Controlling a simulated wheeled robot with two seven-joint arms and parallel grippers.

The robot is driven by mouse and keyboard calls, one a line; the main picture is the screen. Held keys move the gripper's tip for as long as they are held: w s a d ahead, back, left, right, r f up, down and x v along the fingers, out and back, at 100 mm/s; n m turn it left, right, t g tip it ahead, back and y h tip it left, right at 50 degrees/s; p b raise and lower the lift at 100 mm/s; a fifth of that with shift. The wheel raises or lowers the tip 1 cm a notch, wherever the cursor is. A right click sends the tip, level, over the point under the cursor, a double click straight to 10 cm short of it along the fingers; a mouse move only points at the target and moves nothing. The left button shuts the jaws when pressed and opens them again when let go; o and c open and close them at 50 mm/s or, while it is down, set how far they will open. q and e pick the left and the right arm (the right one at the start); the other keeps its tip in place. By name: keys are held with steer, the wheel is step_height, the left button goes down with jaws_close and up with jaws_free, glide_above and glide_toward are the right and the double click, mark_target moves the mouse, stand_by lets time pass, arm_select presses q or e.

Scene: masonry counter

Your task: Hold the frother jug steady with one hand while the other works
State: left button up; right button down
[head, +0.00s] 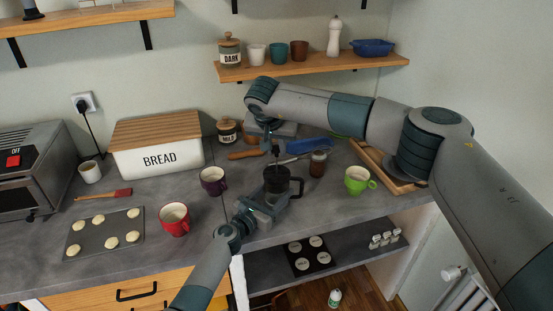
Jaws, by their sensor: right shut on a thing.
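The frother jug (274,186), dark with a black handle on its right, stands upright on the grey counter near its front edge. My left gripper (268,207) is low at the front of the jug, close against it; whether its fingers are closed is hidden. My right gripper (273,146) points down right above the jug. It is shut on a small dark part at the top of the jug, which looks like the plunger knob; the fingers hide most of it.
A purple mug (213,181) and a red mug (174,219) stand left of the jug. A brown jar (318,164) and a green cup (357,180) stand right. Behind are a bread box (158,158) and a milk jar (227,131). A baking tray (80,252) lies left.

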mark_target(277, 174)
steer(key=shift+r, duration=0.4)
steer(key=shift+f, duration=3.65)
steer(key=shift+d, duration=0.1)
step_height(277, 174, up, 7)
steer(key=shift+r, duration=0.2)
